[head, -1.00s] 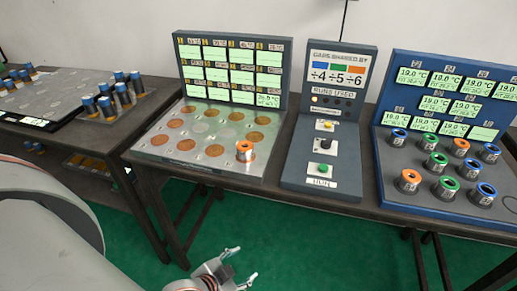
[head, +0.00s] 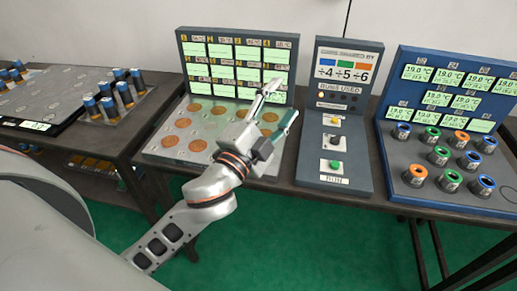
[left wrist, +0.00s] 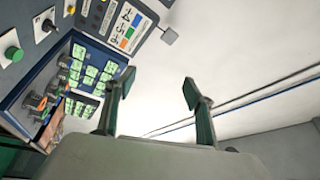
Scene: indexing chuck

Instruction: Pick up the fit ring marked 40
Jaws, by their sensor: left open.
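Several short metal rings with blue, green or orange tops stand on the blue station (head: 397,193) at the right of the head view. Among them are an orange one (head: 416,175), a green one (head: 450,180) and a blue one (head: 483,186). Their markings are too small to read, so I cannot tell which is 40. My left gripper (head: 280,103) is open and empty, raised in front of the plate station, well left of these rings. Its two fingers (left wrist: 158,88) show spread in the left wrist view with nothing between them. My right gripper is not in view.
The plate station (head: 158,152) with round copper spots is partly hidden behind my left arm. A control panel with yellow, black and green buttons (head: 335,166) stands between the stations. A table at left holds a dark tray with several blue-topped cylinders (head: 124,92).

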